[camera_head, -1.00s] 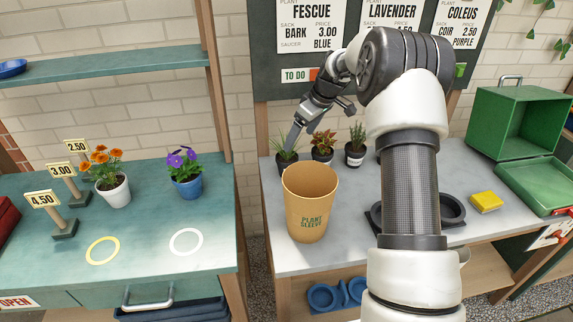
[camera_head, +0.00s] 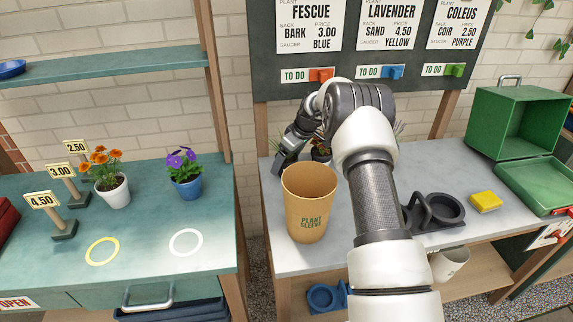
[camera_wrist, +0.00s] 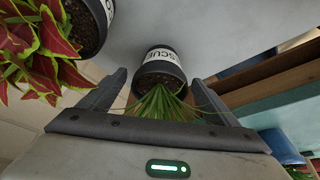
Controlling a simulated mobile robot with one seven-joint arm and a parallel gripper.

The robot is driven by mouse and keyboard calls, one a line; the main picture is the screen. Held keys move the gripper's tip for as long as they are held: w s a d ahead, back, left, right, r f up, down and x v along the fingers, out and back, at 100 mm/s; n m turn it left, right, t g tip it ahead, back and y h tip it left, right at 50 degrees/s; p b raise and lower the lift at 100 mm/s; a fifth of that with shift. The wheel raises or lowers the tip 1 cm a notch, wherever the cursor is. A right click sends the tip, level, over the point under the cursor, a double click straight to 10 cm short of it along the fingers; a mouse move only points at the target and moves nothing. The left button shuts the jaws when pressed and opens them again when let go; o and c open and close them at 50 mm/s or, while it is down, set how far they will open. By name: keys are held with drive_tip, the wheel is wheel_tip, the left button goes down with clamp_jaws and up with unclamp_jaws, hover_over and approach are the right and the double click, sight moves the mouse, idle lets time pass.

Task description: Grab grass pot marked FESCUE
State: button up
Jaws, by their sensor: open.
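The grass pot marked FESCUE is a dark pot with a white label, part of which reads "SCUE", in the wrist view (camera_wrist: 160,62). Its thin green grass (camera_wrist: 165,104) lies between my gripper's spread fingers (camera_wrist: 158,80). The fingers are open, one on each side, and do not appear closed on the pot. In the head view my gripper (camera_head: 281,166) is low at the back left of the grey bench, behind the plant sleeve, and hides the fescue pot.
A coleus pot (camera_wrist: 88,22) with red-green leaves (camera_wrist: 35,55) stands close beside the fescue pot. A tan plant sleeve (camera_head: 309,205) stands in front of my gripper. A dark holder (camera_head: 436,211) and yellow sponge (camera_head: 485,202) lie to the right on the bench (camera_head: 380,260).

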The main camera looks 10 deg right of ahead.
drive_tip(key=c, duration=1.3)
drive_tip(key=shift+c, duration=0.5)
